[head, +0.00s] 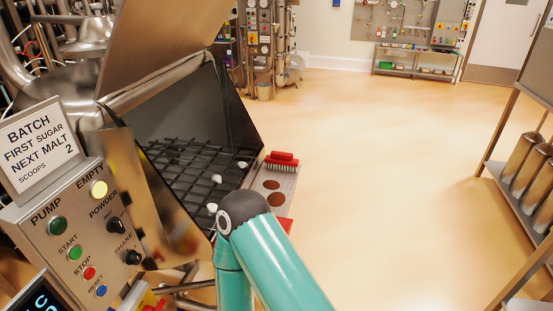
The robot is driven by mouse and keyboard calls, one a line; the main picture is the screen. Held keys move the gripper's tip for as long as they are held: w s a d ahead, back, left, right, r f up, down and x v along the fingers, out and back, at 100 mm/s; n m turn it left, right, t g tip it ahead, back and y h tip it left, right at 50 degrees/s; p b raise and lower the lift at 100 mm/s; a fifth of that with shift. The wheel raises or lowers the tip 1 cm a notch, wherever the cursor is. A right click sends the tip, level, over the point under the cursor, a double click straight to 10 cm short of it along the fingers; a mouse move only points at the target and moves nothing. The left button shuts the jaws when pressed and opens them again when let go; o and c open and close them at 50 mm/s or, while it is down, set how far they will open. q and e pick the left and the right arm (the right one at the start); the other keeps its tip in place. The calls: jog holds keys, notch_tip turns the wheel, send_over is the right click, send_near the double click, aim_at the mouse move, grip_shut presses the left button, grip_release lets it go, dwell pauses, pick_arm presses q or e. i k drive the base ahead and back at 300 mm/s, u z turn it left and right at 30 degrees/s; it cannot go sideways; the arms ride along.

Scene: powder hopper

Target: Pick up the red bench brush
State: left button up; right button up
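The red bench brush (282,157) lies on a narrow steel side shelf (256,184) at the right edge of the hopper. Its red handle is on top and its pale bristles show below, toward me. One of my teal arms rises from the bottom of the head view and bends at a dark joint, just in front of and below the shelf. The arm covers the near end of the shelf. No gripper shows, and nothing visible touches the brush.
The open hopper has a dark grid (195,180) with several white lumps on it. Two brown round spots lie on the shelf near the brush. A control panel (85,235) and a batch sign (38,143) stand at left. A rack with steel canisters (525,155) is at right. The floor between is clear.

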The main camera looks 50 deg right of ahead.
aim_at(279, 160)
jog(key=u, duration=0.95)
jog(key=i, duration=0.15)
jog(key=z, duration=2.6)
jog(key=k, duration=0.95)
jog(key=z, duration=0.2)
jog(key=i, duration=0.95)
jog(key=u, duration=0.1)
